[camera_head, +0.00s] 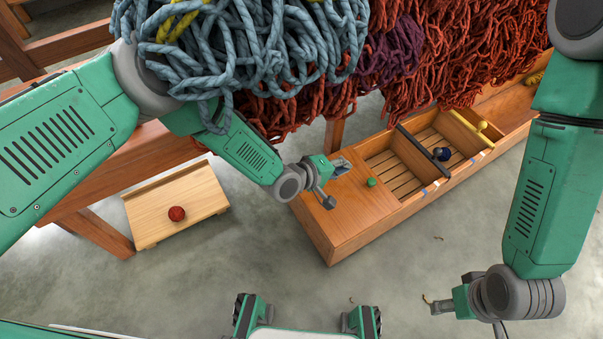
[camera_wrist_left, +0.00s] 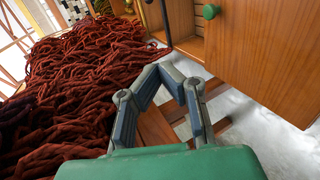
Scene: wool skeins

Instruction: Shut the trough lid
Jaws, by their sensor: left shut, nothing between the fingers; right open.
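The trough (camera_head: 440,185) is a long wooden box on the floor with slatted compartments. A flat wooden lid panel (camera_head: 345,215) with a green knob (camera_head: 371,182) covers its near left end. The slatted compartments beyond it are uncovered. My left gripper (camera_head: 342,166) is shut and empty, over the panel to the left of the knob; I cannot tell whether it touches. In the left wrist view, the shut fingers (camera_wrist_left: 170,75) are left of the panel (camera_wrist_left: 265,50), below the green knob (camera_wrist_left: 211,11). My right gripper (camera_head: 432,303) is open and empty over the floor.
Blue skeins (camera_head: 235,50) and red skeins (camera_head: 460,55) hang above. The front floor is mostly clear.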

